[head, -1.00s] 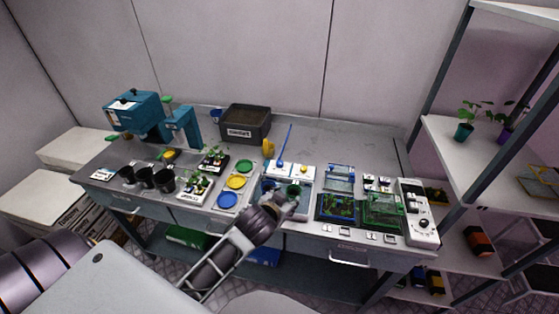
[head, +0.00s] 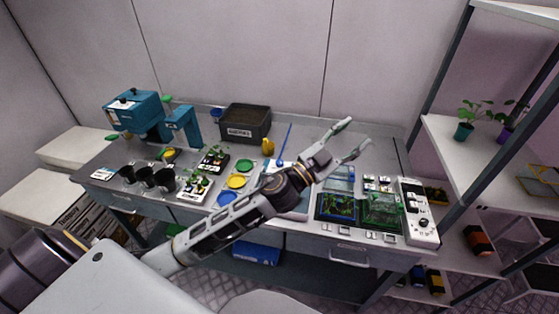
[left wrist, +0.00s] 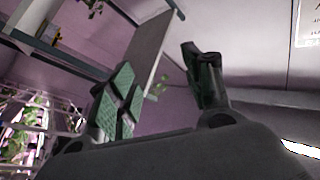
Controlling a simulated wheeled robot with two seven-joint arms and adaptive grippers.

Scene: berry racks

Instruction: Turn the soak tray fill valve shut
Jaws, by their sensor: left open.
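My left gripper (head: 353,140) is open and empty, raised over the back right of the bench in the head view. Its spread fingers with green pads also show in the left wrist view (left wrist: 160,88), with nothing between them. My left forearm and wrist cover most of the soak tray; only part of its pale front wall (head: 298,214) shows below the wrist. A thin blue rod (head: 286,143) stands tilted behind the wrist. The fill valve cannot be made out, so its setting cannot be told. My right gripper is not in view.
Green and blue clear-walled trays (head: 382,209) and a white control panel (head: 416,212) are at the right of the bench. Coloured discs (head: 237,181), black pots (head: 145,178) and a dark soil bin (head: 246,122) are to the left. The back right bench top is clear.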

